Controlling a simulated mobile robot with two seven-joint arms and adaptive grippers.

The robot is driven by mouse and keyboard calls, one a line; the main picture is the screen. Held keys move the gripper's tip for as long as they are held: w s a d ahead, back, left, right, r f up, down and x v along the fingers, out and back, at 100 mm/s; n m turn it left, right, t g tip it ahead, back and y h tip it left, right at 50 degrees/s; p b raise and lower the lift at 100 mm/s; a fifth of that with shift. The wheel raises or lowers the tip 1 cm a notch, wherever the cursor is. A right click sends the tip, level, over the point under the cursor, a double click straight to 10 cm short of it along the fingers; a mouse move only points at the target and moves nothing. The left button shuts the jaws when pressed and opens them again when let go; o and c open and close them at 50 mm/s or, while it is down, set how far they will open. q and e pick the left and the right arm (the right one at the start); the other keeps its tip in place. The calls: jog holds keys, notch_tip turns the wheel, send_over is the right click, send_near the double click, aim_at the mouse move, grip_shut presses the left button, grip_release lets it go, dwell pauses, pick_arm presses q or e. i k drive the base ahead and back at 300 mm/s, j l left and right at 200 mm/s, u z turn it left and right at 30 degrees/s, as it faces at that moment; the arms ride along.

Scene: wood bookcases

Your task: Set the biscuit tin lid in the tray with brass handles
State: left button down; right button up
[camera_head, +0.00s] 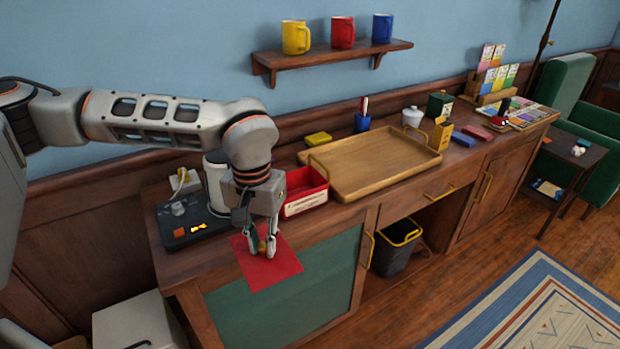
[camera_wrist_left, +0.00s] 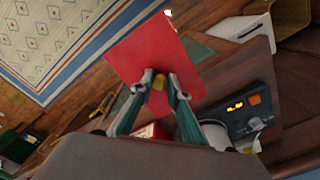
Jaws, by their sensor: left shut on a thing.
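The biscuit tin lid (camera_head: 268,270) looks like a flat red square with a small yellowish knob. My left gripper (camera_head: 262,248) is shut on the knob, with the lid below the fingertips. In the left wrist view the lid (camera_wrist_left: 140,55) spreads out beyond the fingertips (camera_wrist_left: 160,88). The lid is near the counter's front left and reaches past its front edge; how high it is I cannot tell. The wooden tray with brass handles (camera_head: 370,160) lies on the counter to the right, its floor empty. My right gripper is not in view.
A red open box (camera_head: 305,192) stands between the lid and the tray. A black appliance (camera_head: 185,225) with an orange display is left of my gripper. A yellow packet (camera_head: 441,136) and other small items stand around the tray. A shelf (camera_head: 335,56) holds three mugs.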

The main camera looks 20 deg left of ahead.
aim_at(393, 152)
jog(key=i+l, duration=0.2)
jog(key=l, duration=0.15)
jog(key=i+l+u, duration=0.15)
jog(key=i+l, duration=0.3)
jog(key=l, duration=0.2)
jog(key=i+l+u, duration=0.15)
jog(key=l, duration=0.2)
jog(key=i+l+u, duration=0.1)
jog(key=i+l, duration=0.5)
jog(key=l, duration=0.15)
jog(key=u, duration=0.05)
